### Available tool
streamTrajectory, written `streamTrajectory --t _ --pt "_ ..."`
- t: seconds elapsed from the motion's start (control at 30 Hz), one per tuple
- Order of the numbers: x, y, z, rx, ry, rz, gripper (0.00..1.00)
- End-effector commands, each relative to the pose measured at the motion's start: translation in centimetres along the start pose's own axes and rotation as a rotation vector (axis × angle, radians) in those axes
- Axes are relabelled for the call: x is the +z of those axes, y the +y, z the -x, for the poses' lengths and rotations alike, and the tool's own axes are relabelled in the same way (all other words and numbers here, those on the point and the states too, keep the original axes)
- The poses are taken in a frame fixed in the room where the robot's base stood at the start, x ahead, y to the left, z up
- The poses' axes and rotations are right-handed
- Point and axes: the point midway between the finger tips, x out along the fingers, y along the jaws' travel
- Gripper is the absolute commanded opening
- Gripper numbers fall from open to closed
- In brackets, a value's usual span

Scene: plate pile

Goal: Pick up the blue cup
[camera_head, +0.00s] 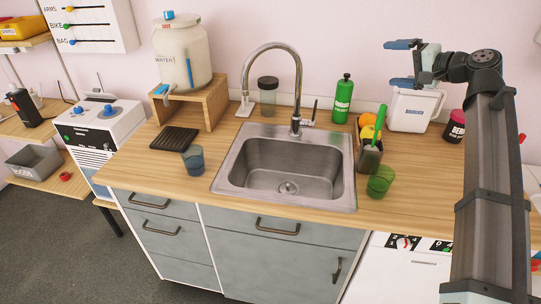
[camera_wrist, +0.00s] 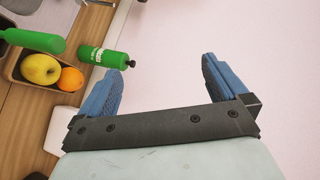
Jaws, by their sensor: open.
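The blue cup (camera_head: 194,160) stands on the wooden counter left of the sink, by the corner of a dark drying mat, in the head view. It is translucent and looks upright and empty. My gripper (camera_head: 402,64) is raised at the right, above the back of the counter, far from the cup. In the wrist view my gripper (camera_wrist: 165,90) has its two blue fingers wide apart with nothing between them. The blue cup does not show in the wrist view.
The sink (camera_head: 285,203) with a tall faucet (camera_head: 297,80) lies between my gripper and the cup. A green cup (camera_head: 381,181), a dark utensil holder (camera_head: 369,158), a fruit tray (camera_wrist: 22,72) and a green bottle (camera_head: 342,98) stand on the right. A water dispenser (camera_head: 183,50) sits on a wooden stand behind the cup.

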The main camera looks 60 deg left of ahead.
Motion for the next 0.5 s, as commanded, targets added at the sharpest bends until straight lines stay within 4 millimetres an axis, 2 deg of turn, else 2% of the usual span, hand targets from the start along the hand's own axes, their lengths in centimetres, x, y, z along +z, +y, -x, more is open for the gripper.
streamTrajectory --t 0.03,0.1,0.23,0.3,0.4,0.5 --pt "2.0 -3.4 -1.6 -0.038 -0.056 0.002 1.00" --pt "4.7 -7.2 -3.2 -0.083 -0.130 -0.001 1.00" --pt "10.1 -13.2 -5.8 -0.137 -0.262 0.000 1.00" --pt "12.9 -15.6 -7.3 -0.144 -0.325 0.003 1.00" --pt "16.8 -17.5 -9.7 -0.121 -0.399 0.014 1.00" --pt "20.4 -17.9 -12.5 -0.057 -0.451 0.033 1.00"
